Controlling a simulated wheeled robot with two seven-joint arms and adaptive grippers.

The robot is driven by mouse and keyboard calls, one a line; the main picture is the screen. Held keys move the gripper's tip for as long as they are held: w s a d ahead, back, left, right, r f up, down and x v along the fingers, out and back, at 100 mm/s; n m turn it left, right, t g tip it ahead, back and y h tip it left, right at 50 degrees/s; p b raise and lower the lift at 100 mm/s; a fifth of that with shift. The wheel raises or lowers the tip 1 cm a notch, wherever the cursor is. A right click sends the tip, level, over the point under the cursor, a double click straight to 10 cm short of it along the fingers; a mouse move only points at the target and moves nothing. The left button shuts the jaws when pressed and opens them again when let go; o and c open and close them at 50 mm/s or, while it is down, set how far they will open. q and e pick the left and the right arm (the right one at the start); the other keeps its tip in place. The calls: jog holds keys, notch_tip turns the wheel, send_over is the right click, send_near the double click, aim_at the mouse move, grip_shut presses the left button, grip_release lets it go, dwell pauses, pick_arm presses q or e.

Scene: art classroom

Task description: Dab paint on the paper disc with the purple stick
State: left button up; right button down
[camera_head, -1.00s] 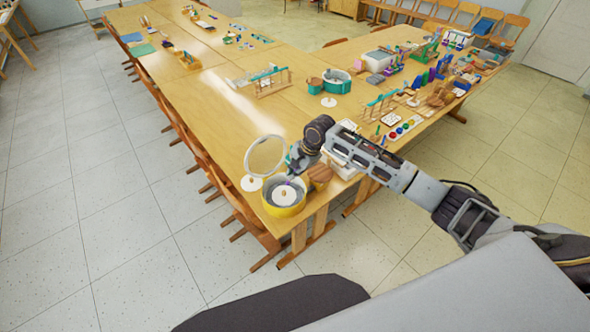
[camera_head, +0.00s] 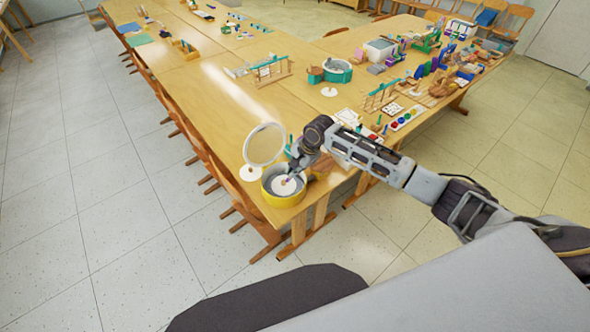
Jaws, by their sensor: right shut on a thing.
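The white paper disc (camera_head: 281,187) lies inside a round yellow tub (camera_head: 282,201) at the near corner of the long table. My right gripper (camera_head: 291,173) points down just over the disc. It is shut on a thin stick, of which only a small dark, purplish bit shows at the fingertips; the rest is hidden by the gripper. Whether the stick's tip touches the disc is too small to tell. A pallet of coloured paints (camera_head: 405,118) lies farther right on the table. My left gripper is out of view.
A brown round container (camera_head: 322,164) is partly hidden behind my right gripper. A teal tub (camera_head: 337,71) and wooden racks stand farther back. The table's middle (camera_head: 210,95) is fairly clear.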

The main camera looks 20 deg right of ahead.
jog(key=shift+f, duration=2.15)
jog(key=shift+f, duration=0.65)
dwell(0.4)
jog(key=shift+r+p, duration=1.35)
jog(key=shift+p, duration=0.3)
jog(key=shift+r, duration=3.65)
